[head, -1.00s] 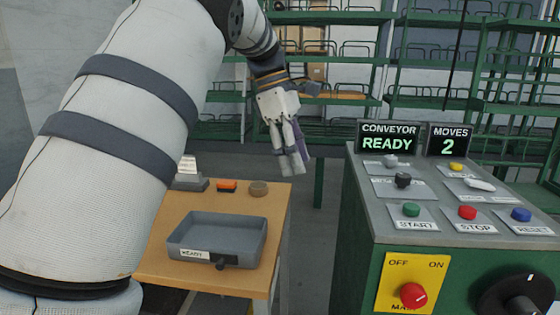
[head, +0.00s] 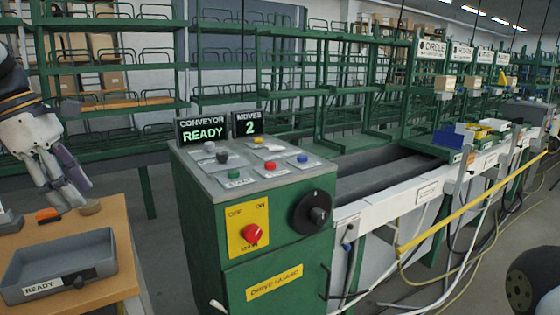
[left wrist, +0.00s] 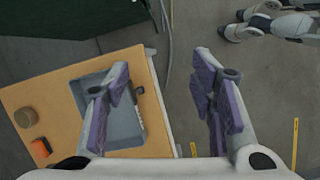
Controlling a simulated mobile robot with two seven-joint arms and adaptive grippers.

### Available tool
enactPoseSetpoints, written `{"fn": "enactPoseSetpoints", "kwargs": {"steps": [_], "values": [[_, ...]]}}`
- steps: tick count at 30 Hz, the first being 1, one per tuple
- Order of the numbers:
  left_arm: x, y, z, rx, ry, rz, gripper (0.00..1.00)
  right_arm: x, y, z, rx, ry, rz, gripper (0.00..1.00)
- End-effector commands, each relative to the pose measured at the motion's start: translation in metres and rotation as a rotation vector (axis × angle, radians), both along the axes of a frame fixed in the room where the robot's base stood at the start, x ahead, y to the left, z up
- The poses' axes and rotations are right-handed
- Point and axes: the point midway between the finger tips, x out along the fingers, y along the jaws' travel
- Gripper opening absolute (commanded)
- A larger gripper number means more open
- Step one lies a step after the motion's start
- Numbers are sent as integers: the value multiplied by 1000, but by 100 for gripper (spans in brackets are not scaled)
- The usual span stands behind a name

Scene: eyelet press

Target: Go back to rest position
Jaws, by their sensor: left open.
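My left gripper (head: 68,192) is at the left edge of the head view, above the far part of the wooden table (head: 118,243). In the left wrist view its two purple-padded fingers (left wrist: 160,100) are spread apart with nothing between them. Below them, the grey tray labelled READY (head: 62,262) sits on the table and looks empty; it also shows in the left wrist view (left wrist: 125,128).
The green control console (head: 255,215) stands right of the table, its displays reading CONVEYOR READY and MOVES 2. A conveyor (head: 395,172) with bins runs to the right. Green racks (head: 290,60) fill the back. A small orange item (head: 47,214) and a round brown one (head: 89,207) lie on the table.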

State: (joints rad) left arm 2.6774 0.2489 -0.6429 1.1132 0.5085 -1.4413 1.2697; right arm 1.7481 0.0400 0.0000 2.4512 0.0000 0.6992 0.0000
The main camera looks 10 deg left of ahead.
Motion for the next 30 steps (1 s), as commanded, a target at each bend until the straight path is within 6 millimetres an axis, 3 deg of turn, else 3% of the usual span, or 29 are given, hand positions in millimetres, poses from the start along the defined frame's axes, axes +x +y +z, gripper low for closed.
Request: {"fn": "enactPoseSetpoints", "kwargs": {"steps": [1, 5, 8, 9, 11, 12, 15, 18, 21, 24, 30], "values": [[2, -5, -54, 41, 50, -60, 50, 0, 0, -1, 0, 0, 0, 40], [-11, -12, -165, 178, 111, -266, 50, 1, 0, -1, 0, -1, 0, 40], [-44, -24, -250, 272, 168, -493, 50, 2, 0, -1, 0, -3, 0, 40], [-63, -32, -283, 305, 188, -604, 50, 2, 0, -1, 0, -3, 0, 40], [-98, -46, -329, 342, 213, -791, 50, 1, 0, -1, 0, -1, 0, 40], [-125, -57, -356, 356, 223, -929, 50, 1, 0, -1, 0, -1, 0, 40], [-201, -94, -408, 348, 212, -1292, 50, 1, 0, -1, 0, 0, 0, 40], [-272, -136, -429, 293, 139, -1614, 50, 1, 0, -1, 0, -1, 0, 40], [-322, -171, -430, 231, 42, -1831, 50, 1, 0, -1, 0, -2, 0, 40], [-347, -191, -425, 196, -30, -1940, 50, 1, 0, -1, 0, -2, 0, 40], [-354, -198, -423, 185, -57, -1974, 50, 1, 0, -1, 0, -2, 0, 40]]}}
